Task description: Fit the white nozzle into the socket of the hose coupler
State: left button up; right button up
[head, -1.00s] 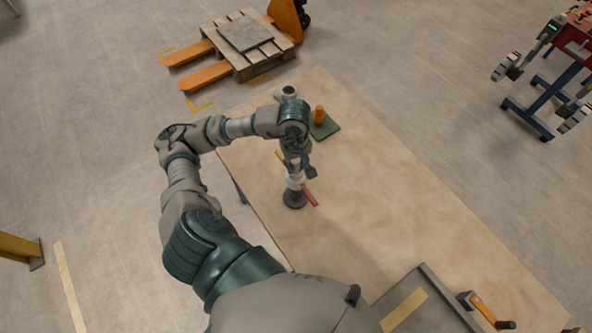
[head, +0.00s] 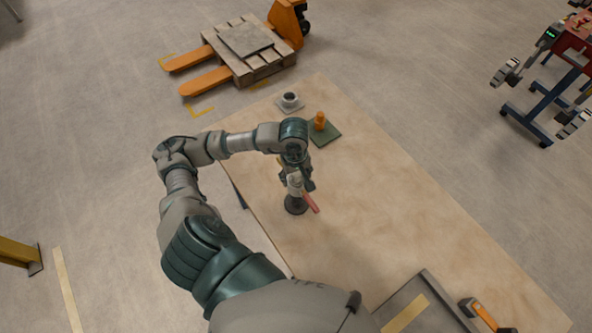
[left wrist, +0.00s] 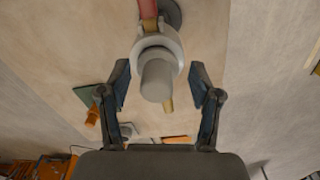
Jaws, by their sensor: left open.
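The white nozzle (head: 295,187) stands on a dark round base (head: 296,206) on the table. In the left wrist view the nozzle (left wrist: 156,78) shows end-on, with a wide collar, and the dark base (left wrist: 171,12) is partly behind it. My left gripper (head: 298,182) is open at the nozzle. In the left wrist view its fingers (left wrist: 160,80) are on either side of the nozzle, with gaps. A grey cup-like piece with a dark round opening (head: 289,98), apparently the hose coupler, sits on a square plate at the table's far end. My right gripper is not in view.
A red and yellow strip (head: 311,202) lies beside the dark base. An orange piece (head: 320,120) stands on a green pad (head: 325,134) near the coupler. A grey tray (head: 428,278) is at the near end. The table's middle right is clear.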

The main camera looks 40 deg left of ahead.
pick_arm(q)
notch_tip(320, 180, up, 12)
jog(key=shift+s+p, duration=0.15)
jog(key=shift+p, duration=0.2)
jog(key=shift+f, duration=0.15)
dwell(0.3)
